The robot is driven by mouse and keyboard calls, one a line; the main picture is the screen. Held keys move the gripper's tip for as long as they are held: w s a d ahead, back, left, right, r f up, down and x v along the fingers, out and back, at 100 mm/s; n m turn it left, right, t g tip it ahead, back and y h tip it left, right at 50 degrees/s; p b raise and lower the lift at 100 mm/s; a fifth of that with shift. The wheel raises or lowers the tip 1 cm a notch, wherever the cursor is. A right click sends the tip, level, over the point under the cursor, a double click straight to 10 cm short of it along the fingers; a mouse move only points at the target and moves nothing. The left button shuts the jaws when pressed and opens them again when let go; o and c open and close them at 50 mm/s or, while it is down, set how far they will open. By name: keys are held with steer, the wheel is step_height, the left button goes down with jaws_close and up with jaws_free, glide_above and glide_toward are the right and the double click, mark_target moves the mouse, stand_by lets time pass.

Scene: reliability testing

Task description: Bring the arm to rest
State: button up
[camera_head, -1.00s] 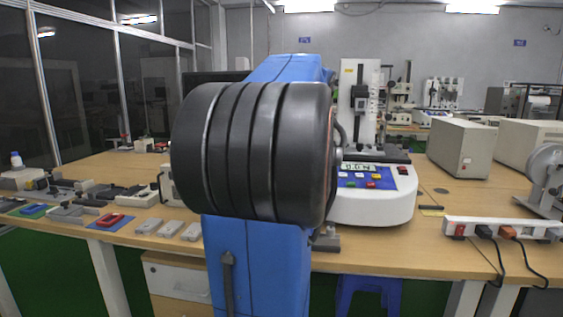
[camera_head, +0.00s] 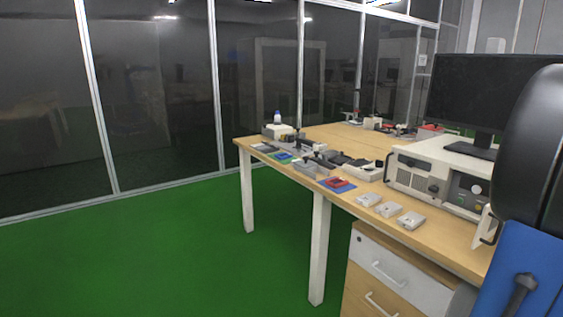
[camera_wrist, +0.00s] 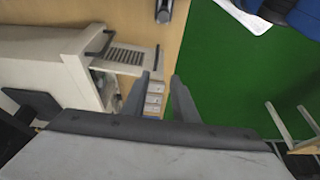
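My arm, a blue link with a black rounded joint, stands at the right edge of the head view and is cut off there. My gripper (camera_wrist: 161,80) shows only in the wrist view. Its two dark fingers are apart with nothing seen between them, so it is open and empty. Beyond the finger gap are small grey-white boxes (camera_wrist: 153,98) on the table. They also show in the head view (camera_head: 388,209) near the table's front edge. The gripper itself is out of the head view.
The wooden table (camera_head: 440,237) carries a beige instrument (camera_head: 436,180), a black monitor (camera_head: 484,90), a red piece on a blue mat (camera_head: 338,184) and several small tools. Drawers (camera_head: 395,268) stand underneath. Green floor (camera_head: 150,255) is clear at left, before a glass wall (camera_head: 150,100).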

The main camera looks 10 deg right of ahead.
steer(key=w+a+f+m, duration=0.1)
steer(key=w+a+f, duration=0.15)
steer(key=a, duration=0.45)
steer(key=w+a+f+h, duration=0.1)
steer(key=a+f, duration=0.3)
steer(key=a, duration=0.4)
steer(key=w+a+f+m, duration=0.1)
steer(key=w+a+f, duration=0.1)
steer(key=a+f, duration=0.35)
steer(key=s+a+f+m, duration=0.1)
steer(key=s+a+f, duration=0.2)
steer(key=a+f, duration=0.4)
steer(key=s+a+f+m, duration=0.1)
steer(key=s+a+f, duration=0.3)
steer(key=a, duration=0.6)
step_height(320, 180, down, 3)
steer(key=shift+s+a+r+t+h, duration=0.15)
steer(key=shift+s+t+h, duration=0.15)
steer(key=shift+t, duration=0.1)
